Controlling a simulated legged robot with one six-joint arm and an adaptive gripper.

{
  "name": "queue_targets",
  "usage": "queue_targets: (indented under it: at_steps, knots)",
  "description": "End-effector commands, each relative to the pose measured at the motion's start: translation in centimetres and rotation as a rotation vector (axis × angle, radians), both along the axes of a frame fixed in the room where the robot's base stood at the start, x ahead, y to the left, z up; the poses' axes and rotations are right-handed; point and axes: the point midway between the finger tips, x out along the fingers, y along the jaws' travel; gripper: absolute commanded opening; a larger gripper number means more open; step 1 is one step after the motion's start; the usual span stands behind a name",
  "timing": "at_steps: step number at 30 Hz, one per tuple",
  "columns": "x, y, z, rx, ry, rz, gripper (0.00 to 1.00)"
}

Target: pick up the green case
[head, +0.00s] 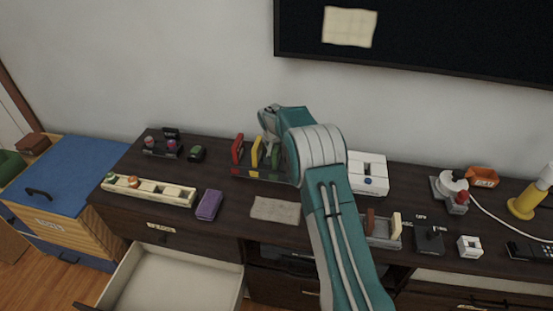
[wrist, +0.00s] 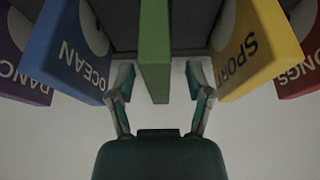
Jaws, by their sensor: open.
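The green case (wrist: 154,50) stands upright in the middle of the wrist view, its narrow edge facing me. In the head view a strip of it (head: 275,154) shows between the yellow case and my arm. My gripper (wrist: 160,80) is open, with one finger on each side of the green case's near end. I cannot tell whether either finger touches it. In the head view my gripper (head: 268,122) is above the row of cases, largely hidden by my wrist.
A white box (head: 368,172) stands right of my arm; an open drawer (head: 170,283) juts out front left.

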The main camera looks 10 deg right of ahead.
Motion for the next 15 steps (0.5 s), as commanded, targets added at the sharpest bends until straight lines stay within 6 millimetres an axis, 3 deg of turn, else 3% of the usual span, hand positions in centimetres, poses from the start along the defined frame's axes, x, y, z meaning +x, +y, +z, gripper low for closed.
queue_targets:
  at_steps: [5, 6, 10, 15]
  knots:
    - [-0.01, 0.00, -0.01, 0.000, 0.000, 0.000, 0.66]
    - [0.00, 0.00, -0.01, 0.000, 0.000, 0.000, 0.61]
    - [0.00, 0.00, -0.01, 0.000, 0.000, 0.000, 0.03]
    - [0.02, 0.00, -0.01, 0.000, 0.000, 0.000, 0.00]
